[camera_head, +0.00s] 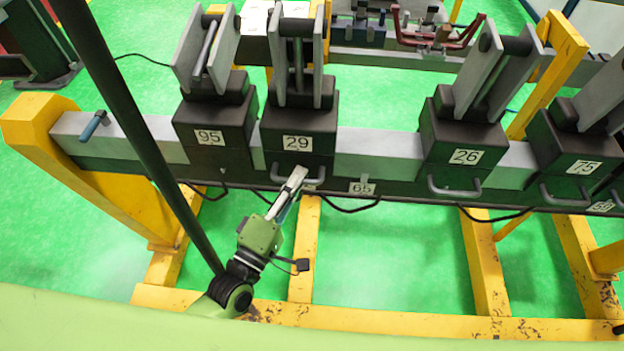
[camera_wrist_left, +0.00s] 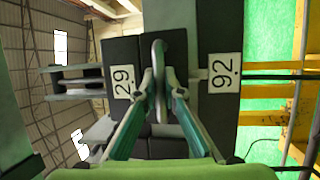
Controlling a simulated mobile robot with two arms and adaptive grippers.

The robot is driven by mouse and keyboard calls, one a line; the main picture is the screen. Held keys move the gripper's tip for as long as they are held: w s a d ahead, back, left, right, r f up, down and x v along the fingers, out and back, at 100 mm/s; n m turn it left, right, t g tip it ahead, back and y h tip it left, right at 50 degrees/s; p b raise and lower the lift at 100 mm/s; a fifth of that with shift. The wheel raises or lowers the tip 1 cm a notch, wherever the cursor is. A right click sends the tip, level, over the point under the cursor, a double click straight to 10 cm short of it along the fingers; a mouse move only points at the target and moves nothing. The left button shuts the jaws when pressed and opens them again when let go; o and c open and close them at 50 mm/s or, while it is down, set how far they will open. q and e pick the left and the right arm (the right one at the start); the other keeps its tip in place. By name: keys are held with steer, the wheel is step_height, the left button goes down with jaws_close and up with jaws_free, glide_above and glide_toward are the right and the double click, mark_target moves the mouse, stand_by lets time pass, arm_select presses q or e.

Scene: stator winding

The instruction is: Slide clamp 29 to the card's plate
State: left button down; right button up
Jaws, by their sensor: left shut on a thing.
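Clamp 29 (camera_head: 298,128) is a dark block with two grey upright plates on the long rail (camera_head: 375,155), close beside clamp 95 (camera_head: 212,122). My left gripper (camera_head: 297,177) is shut on the handle (camera_head: 319,180) at its front. In the left wrist view the fingers (camera_wrist_left: 160,85) close around the handle (camera_wrist_left: 158,58), between the label 29 (camera_wrist_left: 123,82) and a plate marked 92 (camera_wrist_left: 225,73). A plate marked 65 (camera_head: 362,188) is on the rail's front to the right of clamp 29. No card can be made out. My right gripper is out of view.
Clamp 26 (camera_head: 463,135) and clamp 75 (camera_head: 577,150) stand farther right. The rail is bare between clamps 29 and 26. A plate marked 59 (camera_head: 601,206) is at the far right. Yellow supports (camera_head: 305,250) and black cables (camera_head: 345,208) lie below the rail.

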arm_select(q)
steer(key=shift+d+f, duration=0.1)
steer(key=shift+d, duration=0.2)
steer(key=c, duration=2.1)
jaws_free()
steer(key=shift+d, duration=0.1)
steer(key=shift+c, duration=0.2)
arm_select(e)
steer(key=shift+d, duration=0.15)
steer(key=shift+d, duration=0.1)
arm_select(q)
steer(key=shift+s, duration=0.1)
steer(key=v, duration=1.2)
